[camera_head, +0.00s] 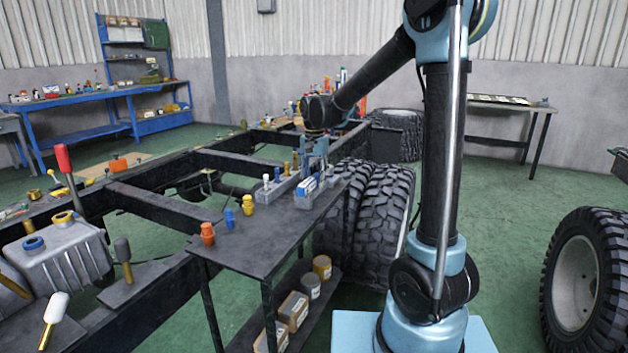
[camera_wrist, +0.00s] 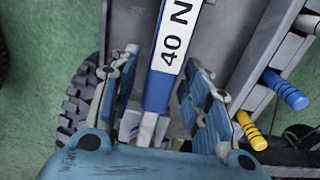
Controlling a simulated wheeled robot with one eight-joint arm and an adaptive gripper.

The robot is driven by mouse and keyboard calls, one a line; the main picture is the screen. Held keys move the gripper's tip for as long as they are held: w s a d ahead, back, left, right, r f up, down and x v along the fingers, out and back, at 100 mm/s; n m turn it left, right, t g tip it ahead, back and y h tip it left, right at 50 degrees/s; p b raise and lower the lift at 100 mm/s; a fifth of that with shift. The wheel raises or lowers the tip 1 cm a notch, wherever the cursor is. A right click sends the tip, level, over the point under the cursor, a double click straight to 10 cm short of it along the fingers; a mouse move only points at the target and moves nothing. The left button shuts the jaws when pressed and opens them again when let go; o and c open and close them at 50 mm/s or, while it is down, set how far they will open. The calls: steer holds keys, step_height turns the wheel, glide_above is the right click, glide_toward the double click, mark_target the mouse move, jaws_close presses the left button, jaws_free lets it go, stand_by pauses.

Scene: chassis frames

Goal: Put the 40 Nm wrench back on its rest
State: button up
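The 40 Nm wrench, with a blue handle and a white label reading "40 N" (camera_wrist: 174,45), lies over a grey surface in the wrist view. Its lower end runs between the fingers of my gripper (camera_wrist: 160,100). The fingers stand apart, with a gap showing between the left finger and the wrench. In the head view my gripper (camera_head: 314,158) points down over the far end of the dark cart top (camera_head: 255,238). A blue and white piece, apparently the wrench (camera_head: 306,186), shows just below it. I cannot tell which part there is its rest.
A grey holder with white, blue and yellow handled tools (camera_head: 272,190) stands left of my gripper. Orange, blue and yellow pegs (camera_head: 229,217) stand nearer on the cart. Large tyres (camera_head: 375,215) are close on the right. The chassis frame (camera_head: 150,205) runs along the left.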

mark_target(315, 176)
step_height(315, 176, up, 12)
steer(key=s+d+f+n, duration=0.1)
steer(key=s+d, duration=0.5)
steer(key=d, duration=0.5)
steer(key=s+d+f+n+t, duration=0.1)
steer(key=s+d+f, duration=0.7)
steer(key=s, duration=0.3)
steer(key=s+d+f+n+t, duration=0.1)
steer(key=s+d+f+n, duration=0.1)
steer(key=s+d+f, duration=0.7)
steer(key=s+f, duration=0.1)
steer(key=s, duration=0.2)
steer(key=shift+f, duration=0.15)
steer(key=shift+d, duration=0.1)
